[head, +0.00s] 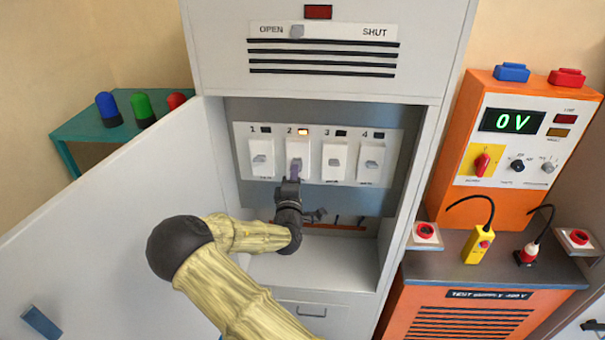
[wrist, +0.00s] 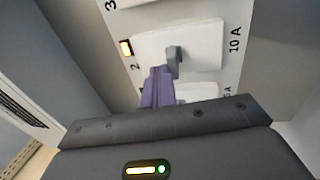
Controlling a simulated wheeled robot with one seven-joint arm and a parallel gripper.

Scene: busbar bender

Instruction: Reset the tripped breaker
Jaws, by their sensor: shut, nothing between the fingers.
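The breaker panel (head: 243,181) stands inside the open cabinet, with several white breakers numbered 1 to 4. Breaker 2 (head: 307,150) has a lit amber lamp (head: 303,132) above it; the lamps of the others are dark. My gripper (head: 295,170) is shut and empty at breaker 2, over the lower part of its lever. In the wrist view the purple fingertips (wrist: 158,85) are close beside the grey lever (wrist: 174,60) of breaker 2 (wrist: 195,48). I cannot tell whether they touch it.
The cabinet door (head: 120,230) is swung open to the left. An orange test supply (head: 483,100) reading 0 V stands at right. A green table (head: 85,125) with coloured lamps is at left.

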